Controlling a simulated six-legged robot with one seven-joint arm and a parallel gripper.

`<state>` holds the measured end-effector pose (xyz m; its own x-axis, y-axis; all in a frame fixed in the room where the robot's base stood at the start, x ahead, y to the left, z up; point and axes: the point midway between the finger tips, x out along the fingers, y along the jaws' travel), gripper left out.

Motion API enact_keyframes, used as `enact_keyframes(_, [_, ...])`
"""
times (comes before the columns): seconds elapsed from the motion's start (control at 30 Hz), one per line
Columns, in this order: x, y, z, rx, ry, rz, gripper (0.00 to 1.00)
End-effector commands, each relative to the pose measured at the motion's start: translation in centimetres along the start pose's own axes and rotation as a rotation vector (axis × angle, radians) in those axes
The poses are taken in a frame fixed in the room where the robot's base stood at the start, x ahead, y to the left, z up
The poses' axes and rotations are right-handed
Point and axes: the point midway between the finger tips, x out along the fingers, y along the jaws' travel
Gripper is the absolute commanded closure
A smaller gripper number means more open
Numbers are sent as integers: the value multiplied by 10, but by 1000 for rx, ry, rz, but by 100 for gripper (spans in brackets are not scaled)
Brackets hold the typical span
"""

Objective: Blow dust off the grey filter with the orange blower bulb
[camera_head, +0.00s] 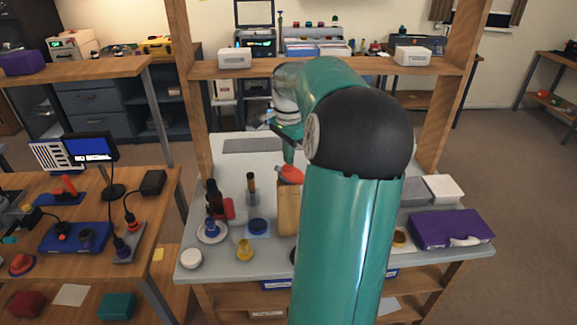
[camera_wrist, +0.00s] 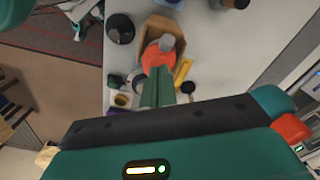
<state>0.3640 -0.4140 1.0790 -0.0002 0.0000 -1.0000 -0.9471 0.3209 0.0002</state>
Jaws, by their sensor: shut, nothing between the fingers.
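The orange blower bulb (camera_head: 290,174) rests on top of an upright wooden holder (camera_head: 288,212) on the light worktable. In the wrist view the bulb (camera_wrist: 154,57) shows with its grey nozzle, inside the brown open-topped holder (camera_wrist: 181,44). My gripper (camera_head: 288,156) is just above the bulb; in the wrist view its shut fingers (camera_wrist: 158,72) overlap the bulb's near side. The fingers hold nothing; whether they touch the bulb I cannot tell. I cannot pick out the grey filter for sure; my arm hides part of the table.
A purple box (camera_head: 451,229) lies at the right. Wooden posts (camera_head: 189,90) and a shelf frame the table.

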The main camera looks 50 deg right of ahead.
Motion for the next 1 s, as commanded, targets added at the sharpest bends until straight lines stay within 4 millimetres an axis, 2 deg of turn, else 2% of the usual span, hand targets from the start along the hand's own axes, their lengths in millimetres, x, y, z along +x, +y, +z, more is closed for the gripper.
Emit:
enact_keyframes(0.7, [26,0,0,-1,-1,1,100])
enact_keyframes(1.0, [23,0,0,0,1,0,100])
